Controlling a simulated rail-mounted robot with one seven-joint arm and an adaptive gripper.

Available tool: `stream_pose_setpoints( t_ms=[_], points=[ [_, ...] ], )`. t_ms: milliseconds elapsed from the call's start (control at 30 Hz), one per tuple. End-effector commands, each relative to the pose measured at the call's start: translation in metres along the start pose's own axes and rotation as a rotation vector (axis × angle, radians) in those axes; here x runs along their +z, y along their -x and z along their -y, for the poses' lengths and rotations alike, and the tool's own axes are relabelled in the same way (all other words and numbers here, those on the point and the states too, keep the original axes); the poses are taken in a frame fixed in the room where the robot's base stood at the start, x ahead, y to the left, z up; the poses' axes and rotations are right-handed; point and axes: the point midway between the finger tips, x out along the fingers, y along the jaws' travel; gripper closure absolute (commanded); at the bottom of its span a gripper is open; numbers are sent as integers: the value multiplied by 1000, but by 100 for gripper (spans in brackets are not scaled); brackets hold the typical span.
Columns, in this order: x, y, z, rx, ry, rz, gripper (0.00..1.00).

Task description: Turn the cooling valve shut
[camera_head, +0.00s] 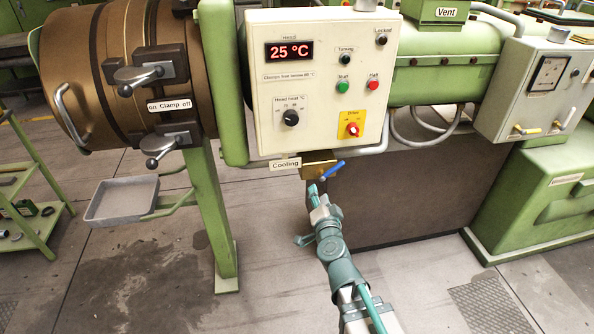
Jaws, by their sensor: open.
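The cooling valve (315,170) is a small brass-coloured body under the cream control panel, beside a tag reading "Cooling". Its blue lever handle (332,170) slants up to the right from the valve's lower front. My gripper (313,197) is just below the valve, at the end of my teal arm, and is open. A teal fingertip points up close below the valve and left of the handle's low end. Nothing shows between the fingers. I cannot tell from this view whether the fingertip touches the valve.
The control panel (318,100) hangs directly above the valve, with a 25 °C display, knobs and buttons. A green support post (213,215) and a grey tray (122,201) stand left. A dark panel (400,195) is behind to the right. Open floor lies below.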

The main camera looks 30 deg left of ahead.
Motion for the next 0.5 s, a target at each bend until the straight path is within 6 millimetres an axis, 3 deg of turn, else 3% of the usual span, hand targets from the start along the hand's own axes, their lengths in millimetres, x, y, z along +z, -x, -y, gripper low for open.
stream_pose_setpoints(
  t_ms=[100,200,500],
  points=[
    [-31,8,-12,52,-27,-139,58],
    [-45,10,-18,77,-43,-210,58],
    [-56,-3,-21,89,-59,-248,58]
  ],
)
